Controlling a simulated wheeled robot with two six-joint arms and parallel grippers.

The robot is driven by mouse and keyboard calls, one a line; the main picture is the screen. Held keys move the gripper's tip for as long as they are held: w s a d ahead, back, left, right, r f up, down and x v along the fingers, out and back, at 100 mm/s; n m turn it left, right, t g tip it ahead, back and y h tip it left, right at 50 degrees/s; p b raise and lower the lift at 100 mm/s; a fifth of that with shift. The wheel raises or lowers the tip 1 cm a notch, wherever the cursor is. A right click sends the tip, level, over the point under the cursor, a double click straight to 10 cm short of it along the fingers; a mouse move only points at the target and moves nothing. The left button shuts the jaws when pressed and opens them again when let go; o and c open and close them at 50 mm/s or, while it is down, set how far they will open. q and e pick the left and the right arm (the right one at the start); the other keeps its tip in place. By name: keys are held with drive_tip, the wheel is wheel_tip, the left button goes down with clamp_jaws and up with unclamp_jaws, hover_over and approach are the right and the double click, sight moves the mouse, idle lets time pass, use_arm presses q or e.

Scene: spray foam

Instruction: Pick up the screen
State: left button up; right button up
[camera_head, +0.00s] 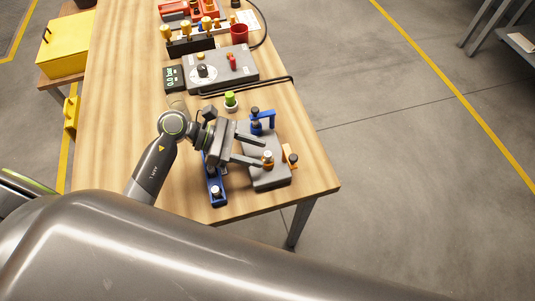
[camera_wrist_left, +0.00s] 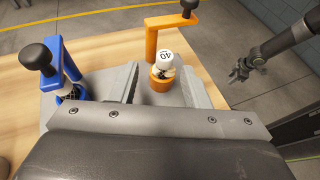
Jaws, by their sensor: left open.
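The item that may be the screen is a small piece with a round white top marked 40 (camera_wrist_left: 166,60). It sits in an orange holder (camera_wrist_left: 161,83) on a grey block (camera_head: 268,178). In the head view the piece (camera_head: 268,154) is near the tips of my left gripper (camera_head: 262,148). My left gripper is open, and in the left wrist view its two fingers stand on either side of the piece, apart from it as far as I can see. My right gripper (camera_wrist_left: 239,71) shows small and dark in the left wrist view, away from the block; its jaw state is unclear.
An orange bracket with a black knob (camera_head: 291,156) and a blue one (camera_head: 262,122) rise from the block. A blue strip (camera_head: 216,190) lies under my left wrist. A green-capped item (camera_head: 231,100), a grey control box (camera_head: 222,72) and a red cup (camera_head: 239,33) stand farther back.

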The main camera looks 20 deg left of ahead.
sight(266, 154)
use_arm(q)
drive_tip(key=d, duration=0.1)
drive_tip(key=d+p, duration=0.1)
drive_tip(key=d, duration=0.1)
drive_tip(key=shift+w+f, duration=0.1)
drive_tip(key=shift+f, duration=0.15)
drive_tip(key=shift+w+d+f, duration=0.1)
drive_tip(key=shift+d+f, duration=0.2)
drive_tip(key=shift+d, duration=0.05)
drive_tip(key=shift+c, duration=0.4)
clamp_jaws()
